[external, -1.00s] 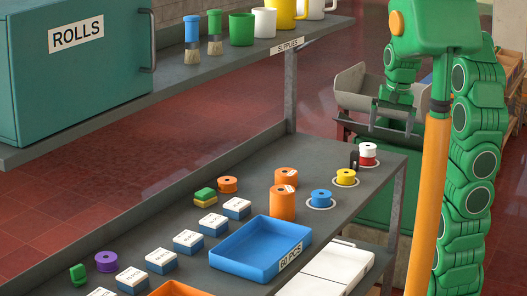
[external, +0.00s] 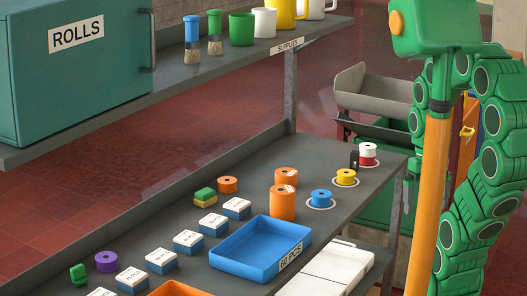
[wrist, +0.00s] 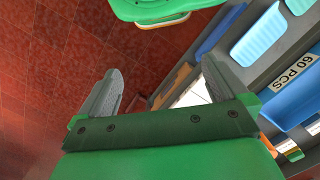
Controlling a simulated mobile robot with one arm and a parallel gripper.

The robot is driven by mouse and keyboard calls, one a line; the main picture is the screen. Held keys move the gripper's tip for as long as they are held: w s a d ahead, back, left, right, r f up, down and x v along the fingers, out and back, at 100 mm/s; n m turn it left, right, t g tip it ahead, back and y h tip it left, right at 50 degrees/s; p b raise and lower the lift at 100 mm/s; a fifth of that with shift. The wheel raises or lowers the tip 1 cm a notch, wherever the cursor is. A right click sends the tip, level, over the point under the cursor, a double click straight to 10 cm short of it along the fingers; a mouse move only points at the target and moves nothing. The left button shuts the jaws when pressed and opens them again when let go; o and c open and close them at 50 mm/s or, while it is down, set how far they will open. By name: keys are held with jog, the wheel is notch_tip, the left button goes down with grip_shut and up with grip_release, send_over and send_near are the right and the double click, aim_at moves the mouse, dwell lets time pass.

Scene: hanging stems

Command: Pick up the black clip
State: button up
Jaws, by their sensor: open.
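A small black clip (external: 354,159) stands near the far right end of the lower bench in the external view, beside the white and red spool (external: 368,153). I cannot make it out in the wrist view. In the wrist view my gripper (wrist: 158,85) is open, with its two grey fingers wide apart and nothing between them. In the external view my gripper is mostly hidden, low beyond the bench's right end and behind the orange pole, apart from the clip.
Yellow (external: 345,177) and blue (external: 320,198) spools stand near the clip, with orange rolls (external: 282,204) to their left. A blue tray (external: 250,262) labelled 60 PCS sits nearer. The upper shelf (external: 190,82) carries mugs and brushes.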

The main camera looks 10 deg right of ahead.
jog(key=shift+s, duration=0.15)
jog(key=c, duration=0.7)
jog(key=shift+c, duration=0.2)
jog(key=w+a+r+m+y, duration=0.1)
jog(key=w+a+m+y, duration=0.3)
jog(key=w, duration=0.6)
jog(key=w+a+r+m+y, duration=0.1)
jog(key=w+a+r+y, duration=0.1)
jog(key=w+a, duration=0.55)
jog(key=m+t+y, duration=0.6)
jog(key=m, duration=0.7)
send_over(359, 155)
jog(key=s+a, duration=0.9)
jog(key=s, duration=0.3)
notch_tip(359, 155, down, 6)
jog(key=w+d+f+m+t, duration=0.1)
jog(key=w+d+f+m, duration=0.1)
jog(key=w+d+f, duration=0.1)
jog(key=w+d+f+m+t, duration=0.1)
jog(key=w+d+f+m, duration=0.1)
jog(key=d, duration=0.4)
jog(key=w+d+f+m+t+h, duration=0.1)
jog(key=w+d+f+m, duration=0.2)
jog(key=w+d+f, duration=0.1)
jog(key=shift+d+f+t, duration=0.15)
jog(key=shift+d+t, duration=0.25)
jog(key=shift+r+x, duration=0.1)
jog(key=shift+x, duration=1.8)
jog(key=shift+r+x, duration=0.15)
jog(key=shift+x, duration=1.75)
